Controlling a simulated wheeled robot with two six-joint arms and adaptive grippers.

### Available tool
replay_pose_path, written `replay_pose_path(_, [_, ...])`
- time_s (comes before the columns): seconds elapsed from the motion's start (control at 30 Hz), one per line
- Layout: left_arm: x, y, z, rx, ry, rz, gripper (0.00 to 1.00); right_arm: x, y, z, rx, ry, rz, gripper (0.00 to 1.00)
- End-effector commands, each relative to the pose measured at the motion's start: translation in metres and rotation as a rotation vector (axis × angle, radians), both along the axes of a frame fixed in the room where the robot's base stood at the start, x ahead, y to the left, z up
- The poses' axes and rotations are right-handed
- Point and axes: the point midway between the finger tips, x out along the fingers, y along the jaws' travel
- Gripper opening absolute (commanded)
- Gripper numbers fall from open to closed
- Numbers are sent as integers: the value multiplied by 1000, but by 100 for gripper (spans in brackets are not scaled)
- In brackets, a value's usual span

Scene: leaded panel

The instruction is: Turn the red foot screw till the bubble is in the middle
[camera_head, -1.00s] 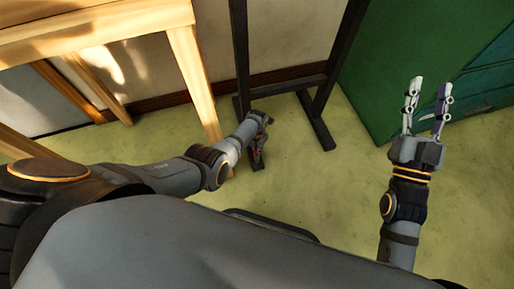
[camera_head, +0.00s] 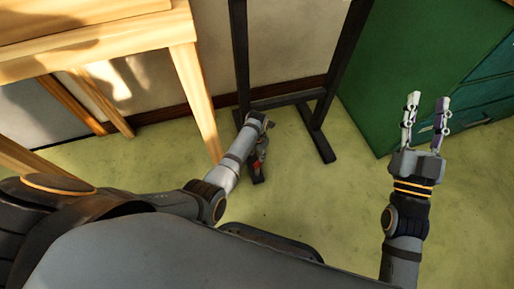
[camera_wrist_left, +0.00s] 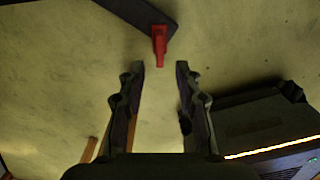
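The red foot screw (camera_wrist_left: 159,45) shows in the left wrist view at the end of a dark foot bar. A small red patch of it (camera_head: 258,160) shows in the head view, low on the left foot of the dark stand (camera_head: 286,99). My left gripper (camera_wrist_left: 160,66) is open and empty. Its fingertips lie either side of the screw's near end in that picture; I cannot tell whether they touch it. In the head view the left gripper (camera_head: 262,146) is partly hidden by its own wrist. My right gripper (camera_head: 425,100) is open and empty. No bubble is visible.
A wooden table (camera_head: 110,42) stands at the left, one leg (camera_head: 196,88) close to my left forearm. A green cabinet (camera_head: 425,60) stands at the right behind my right gripper. The greenish floor (camera_head: 325,200) between my arms is clear.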

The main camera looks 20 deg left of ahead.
Motion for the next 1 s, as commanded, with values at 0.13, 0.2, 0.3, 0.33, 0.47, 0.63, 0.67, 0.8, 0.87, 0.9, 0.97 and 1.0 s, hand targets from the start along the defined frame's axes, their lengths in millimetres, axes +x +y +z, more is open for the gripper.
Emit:
replay_pose_path(0.13, [1,0,31,1,-4,1,34,0,0,0,0,-1,0,40])
replay_pose_path(0.2, [1,0,41,0,-2,1,34,0,0,0,0,-1,0,40])
replay_pose_path(0.3, [0,0,50,1,-1,0,34,0,0,0,0,-1,0,40])
replay_pose_path(0.33, [0,0,51,1,-1,0,34,0,0,0,0,-1,0,40])
replay_pose_path(0.47, [0,0,53,0,1,0,34,0,0,0,0,-1,0,40])
replay_pose_path(0.63, [0,0,53,1,1,0,34,0,0,0,0,-1,0,40])
replay_pose_path(0.67, [0,0,53,1,0,0,34,0,0,0,0,-1,0,40])
replay_pose_path(0.8, [0,0,53,1,0,0,34,0,0,1,0,-1,0,40])
replay_pose_path(0.87, [0,0,53,1,0,0,34,0,0,1,0,-1,0,40])
replay_pose_path(0.9, [0,0,53,1,0,0,34,0,0,0,0,-1,0,40])
replay_pose_path(0.97, [0,0,53,1,1,0,34,0,0,0,0,-1,0,40])
replay_pose_path(1.0, [0,0,53,1,1,0,34,0,0,0,0,-1,0,40])
